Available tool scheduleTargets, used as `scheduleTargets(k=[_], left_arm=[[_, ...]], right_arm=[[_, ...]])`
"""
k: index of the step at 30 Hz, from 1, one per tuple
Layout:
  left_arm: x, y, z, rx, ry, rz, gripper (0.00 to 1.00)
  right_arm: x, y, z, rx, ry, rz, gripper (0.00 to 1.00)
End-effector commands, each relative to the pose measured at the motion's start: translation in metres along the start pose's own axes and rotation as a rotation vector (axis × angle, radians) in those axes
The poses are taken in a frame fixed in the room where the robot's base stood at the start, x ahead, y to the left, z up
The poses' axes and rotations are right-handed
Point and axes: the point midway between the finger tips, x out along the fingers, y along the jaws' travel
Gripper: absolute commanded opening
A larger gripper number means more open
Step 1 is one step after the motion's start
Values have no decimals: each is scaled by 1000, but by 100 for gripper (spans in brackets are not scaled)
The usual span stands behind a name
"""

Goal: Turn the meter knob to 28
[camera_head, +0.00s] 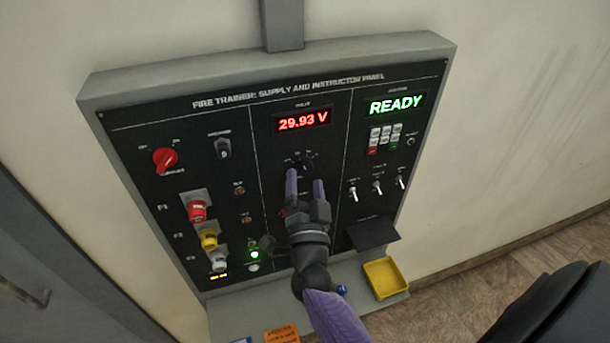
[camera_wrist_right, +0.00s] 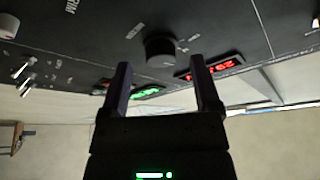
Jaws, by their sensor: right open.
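The meter knob (camera_head: 305,163) is a small black round knob below the red readout (camera_head: 303,121), which shows 29.93 V. My right gripper (camera_head: 305,182) is open, its two purple fingers pointing up at the panel just below the knob. In the right wrist view the knob (camera_wrist_right: 160,50) is ahead of the open fingers (camera_wrist_right: 160,75), centred between them, and no finger is seen touching it. The knob's pointer and scale marks are too small to read. My left gripper is not in view.
The panel (camera_head: 185,120) also carries a red rotary switch (camera_head: 165,160), red, yellow and white plugs at lower left, a green READY display (camera_head: 397,104), a keypad (camera_head: 384,138) and several toggles (camera_head: 377,187). A yellow tray (camera_head: 385,277) is on the shelf below.

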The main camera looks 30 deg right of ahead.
Motion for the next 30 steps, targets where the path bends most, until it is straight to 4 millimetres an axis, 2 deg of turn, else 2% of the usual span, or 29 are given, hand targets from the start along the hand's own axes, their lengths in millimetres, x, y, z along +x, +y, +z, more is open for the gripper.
scheduleTargets(k=[6, 10, 14, 26, 29, 30], left_arm=[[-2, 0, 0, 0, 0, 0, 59], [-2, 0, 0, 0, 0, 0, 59], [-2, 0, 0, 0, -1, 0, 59], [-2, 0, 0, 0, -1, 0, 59], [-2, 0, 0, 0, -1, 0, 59], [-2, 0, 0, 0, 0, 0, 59]], right_arm=[[-55, 1, 0, 1, -4, 3, 80], [-74, 0, 0, 1, -2, 2, 80], [-81, 0, 0, 2, -1, 0, 80], [-80, -2, 2, -2, -21, -13, 80], [-79, -20, 18, -43, -194, -107, 80], [-84, -31, 29, -85, -318, -167, 80]])
